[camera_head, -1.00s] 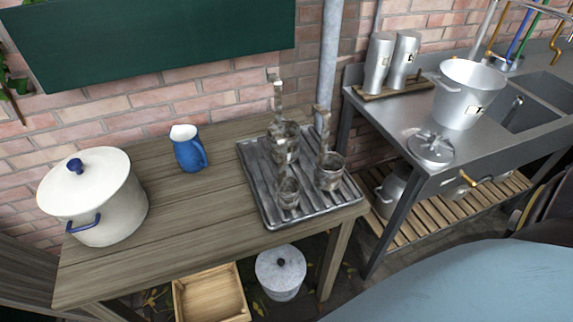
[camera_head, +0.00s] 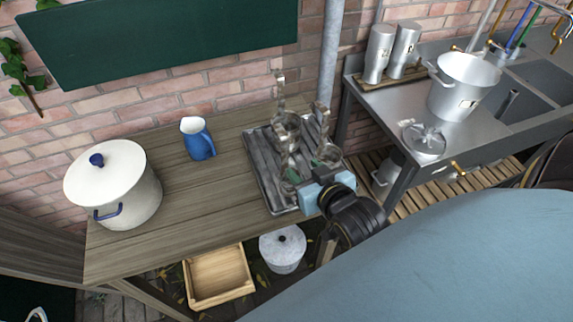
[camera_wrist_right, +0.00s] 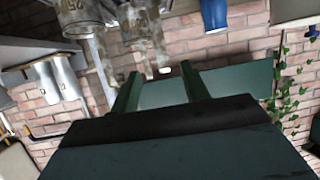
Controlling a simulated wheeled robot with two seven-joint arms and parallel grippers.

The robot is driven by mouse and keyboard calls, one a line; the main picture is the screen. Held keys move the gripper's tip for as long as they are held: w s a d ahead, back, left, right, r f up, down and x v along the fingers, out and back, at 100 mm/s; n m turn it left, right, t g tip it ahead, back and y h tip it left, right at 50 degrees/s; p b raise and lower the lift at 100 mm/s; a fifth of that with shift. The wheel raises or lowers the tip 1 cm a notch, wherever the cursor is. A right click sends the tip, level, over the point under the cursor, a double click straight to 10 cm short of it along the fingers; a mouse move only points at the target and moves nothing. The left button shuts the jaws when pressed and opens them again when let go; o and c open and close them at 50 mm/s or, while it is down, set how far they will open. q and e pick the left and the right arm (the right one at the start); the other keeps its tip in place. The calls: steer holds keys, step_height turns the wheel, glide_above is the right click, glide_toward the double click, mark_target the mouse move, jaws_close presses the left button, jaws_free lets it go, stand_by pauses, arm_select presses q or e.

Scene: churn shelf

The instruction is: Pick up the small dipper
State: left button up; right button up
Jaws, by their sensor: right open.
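Several grey metal dippers with upright handles stand on a ribbed metal tray (camera_head: 262,172) on the wooden table. The small dipper (camera_head: 287,163) is at the tray's front, partly hidden by my right gripper. A larger dipper (camera_head: 285,124) stands behind it and another dipper (camera_head: 327,151) to its right. My right gripper (camera_head: 309,168) is open, with its green fingers over the front of the tray close to the dippers. In the right wrist view its fingers (camera_wrist_right: 160,74) are apart, with blurred dipper parts (camera_wrist_right: 145,30) beyond them. I cannot tell whether any handle lies between them. My left gripper is not in view.
A blue jug (camera_head: 199,142) and a white lidded pot (camera_head: 113,188) stand left of the tray, with bare tabletop (camera_head: 215,195) between. A wooden crate (camera_head: 218,277) and a lidded pail (camera_head: 282,250) are below. A steel sink bench (camera_head: 400,110) with a bucket (camera_head: 463,85) is at right.

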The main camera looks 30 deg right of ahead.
mark_target(286, 150)
steer(key=x, duration=0.6)
steer(key=shift+r+x, duration=0.1)
steer(key=shift+x, duration=1.3)
steer(key=shift+r+x, duration=0.15)
steer(key=shift+x, duration=1.25)
steer(key=shift+c, duration=0.4)
jaws_close()
